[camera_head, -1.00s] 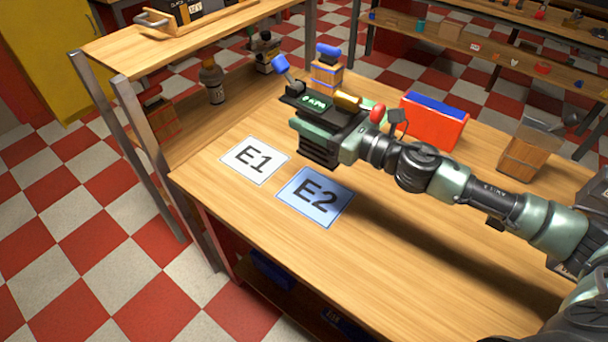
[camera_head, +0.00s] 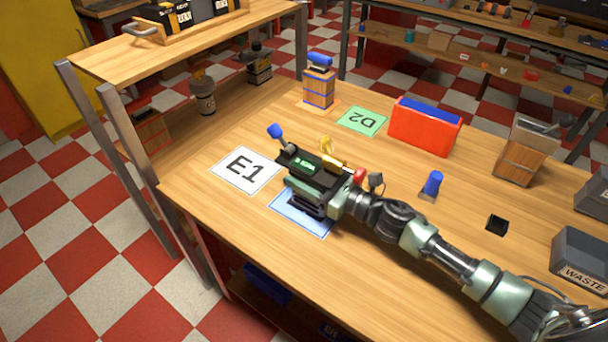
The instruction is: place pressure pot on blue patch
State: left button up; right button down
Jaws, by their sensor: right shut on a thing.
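The pressure pot (camera_head: 306,165) is a dark device with a small green display, a blue-tipped lever at its left, a brass-coloured part and a red knob at its right. My right gripper (camera_head: 303,190) is shut on it, and the jaws are mostly hidden. The pot and gripper are over the blue patch (camera_head: 287,208) and cover most of it, including its label. Blue shows at the left and front edges. I cannot tell whether the pot's underside touches the patch. My left gripper is not in view.
A white E1 patch (camera_head: 246,170) lies just left. Behind are a green D2 patch (camera_head: 361,121), a wooden block with a blue top (camera_head: 319,87) and a red-orange bin (camera_head: 425,127). A grey waste bin (camera_head: 585,260) stands at right. The table's front is clear.

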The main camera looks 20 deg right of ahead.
jog(key=shift+r, duration=0.1)
jog(key=c, duration=0.5)
grip_release()
jog(key=shift+f, duration=0.2)
jog(key=shift+r, duration=0.2)
jog(key=shift+s+d+f, duration=0.15)
jog(key=shift+s, duration=0.1)
jog(key=b+v, duration=0.2)
jog(key=v, duration=0.8)
jog(key=shift+s+d+b, duration=0.3)
jog(key=shift+s+d, duration=0.2)
jog(key=shift+s, duration=0.05)
